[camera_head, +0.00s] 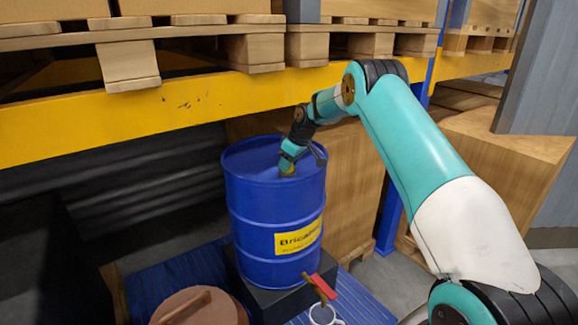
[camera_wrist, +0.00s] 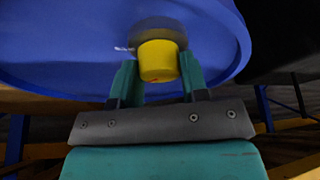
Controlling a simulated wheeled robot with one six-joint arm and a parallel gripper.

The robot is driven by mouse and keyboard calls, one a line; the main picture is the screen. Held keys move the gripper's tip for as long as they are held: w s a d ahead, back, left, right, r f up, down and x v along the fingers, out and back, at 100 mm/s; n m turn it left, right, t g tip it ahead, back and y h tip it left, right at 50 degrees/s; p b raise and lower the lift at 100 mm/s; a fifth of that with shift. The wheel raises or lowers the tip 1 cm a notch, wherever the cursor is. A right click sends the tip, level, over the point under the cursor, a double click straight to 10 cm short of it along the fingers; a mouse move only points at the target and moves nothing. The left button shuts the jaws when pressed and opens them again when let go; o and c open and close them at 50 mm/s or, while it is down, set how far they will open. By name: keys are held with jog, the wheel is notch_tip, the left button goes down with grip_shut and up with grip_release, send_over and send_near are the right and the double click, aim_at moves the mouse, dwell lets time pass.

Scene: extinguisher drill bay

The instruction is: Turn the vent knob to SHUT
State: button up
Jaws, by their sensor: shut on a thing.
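The vent knob is a yellow round knob (camera_wrist: 158,61) on the top of a blue drum (camera_head: 262,215). In the wrist view it sits between the two teal fingers of my gripper (camera_wrist: 158,80), which is shut on it. In the head view my gripper (camera_head: 287,168) reaches down onto the drum's lid from the right, and only a bit of yellow shows there. A small pale marking lies on the lid left of the knob in the wrist view, too small to read. I cannot tell which way the knob points.
A yellow shelf beam (camera_head: 170,112) and wooden pallets (camera_head: 255,50) hang over the drum. Wooden crates stand behind.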

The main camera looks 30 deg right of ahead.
jog(key=n+g+y+p, duration=0.1)
jog(key=n, duration=0.2)
jog(key=shift+d, duration=0.1)
jog(key=shift+n+g+y+p, duration=0.3)
jog(key=shift+n+p, duration=0.5)
jog(key=shift+n, duration=0.6)
jog(key=o, duration=0.9)
